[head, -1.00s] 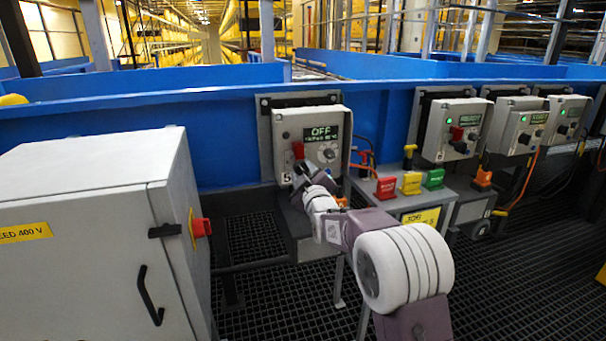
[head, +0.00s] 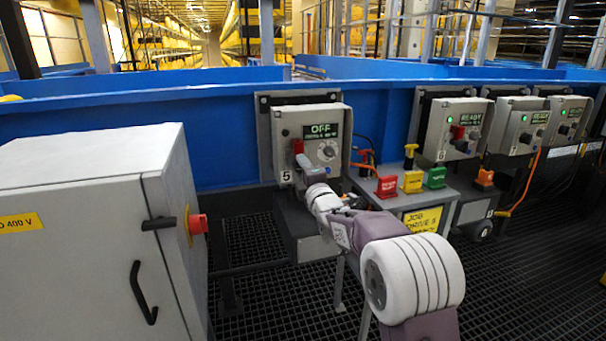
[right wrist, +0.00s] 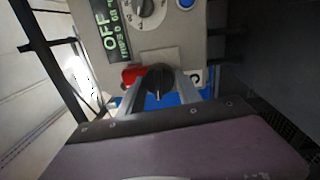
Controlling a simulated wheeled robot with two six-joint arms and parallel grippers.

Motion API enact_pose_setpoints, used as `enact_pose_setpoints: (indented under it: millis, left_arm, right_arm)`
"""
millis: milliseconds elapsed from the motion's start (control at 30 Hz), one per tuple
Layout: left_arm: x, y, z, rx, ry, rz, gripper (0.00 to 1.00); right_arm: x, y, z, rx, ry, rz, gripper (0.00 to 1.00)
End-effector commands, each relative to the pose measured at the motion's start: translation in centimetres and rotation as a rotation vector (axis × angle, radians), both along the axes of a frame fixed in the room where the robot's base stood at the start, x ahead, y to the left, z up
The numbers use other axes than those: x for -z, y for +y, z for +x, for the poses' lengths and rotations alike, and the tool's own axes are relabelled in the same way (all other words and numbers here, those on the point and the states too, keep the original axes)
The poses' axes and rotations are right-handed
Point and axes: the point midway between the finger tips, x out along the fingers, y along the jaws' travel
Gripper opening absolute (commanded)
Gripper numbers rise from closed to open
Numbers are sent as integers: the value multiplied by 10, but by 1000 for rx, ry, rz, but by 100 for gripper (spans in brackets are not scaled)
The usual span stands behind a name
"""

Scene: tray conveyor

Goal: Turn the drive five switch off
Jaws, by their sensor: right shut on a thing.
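The drive five box (head: 283,125) is grey, marked 5, and hangs on the blue conveyor side. Its display (head: 321,131) reads OFF, and it also shows in the right wrist view (right wrist: 107,38). My right gripper (head: 302,162) reaches the lower left of the box front. In the right wrist view its two fingers are shut on the black switch handle (right wrist: 159,84), one on each side. A red part (right wrist: 131,75) sits beside the handle; it also shows in the head view (head: 297,146). My gripper hides most of the handle in the head view. My left gripper is out of view.
A white cabinet (head: 85,220) with a red knob (head: 198,224) stands at left. Red (head: 387,186), yellow (head: 412,181) and green (head: 435,177) items sit on a stand right of box five. Other drive boxes (head: 455,128) reading READY hang further right.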

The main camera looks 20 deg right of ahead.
Motion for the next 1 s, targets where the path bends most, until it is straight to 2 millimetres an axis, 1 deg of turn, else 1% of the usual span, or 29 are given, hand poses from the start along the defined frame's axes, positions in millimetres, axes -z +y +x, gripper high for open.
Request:
enact_pose_setpoints:
  millis: [33,333,900,933,1000]
  left_arm:
    - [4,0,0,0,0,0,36]
    - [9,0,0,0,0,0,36]
    - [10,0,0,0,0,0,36]
    - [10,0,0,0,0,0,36]
    - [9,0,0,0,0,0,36]
  right_arm:
    - [2,0,0,-1,0,-26,0]
    - [2,0,0,-1,-2,-136,0]
    - [2,0,0,-1,-2,-163,0]
    - [2,0,0,-1,-2,-163,46]
    - [1,0,0,-1,-3,-162,62]
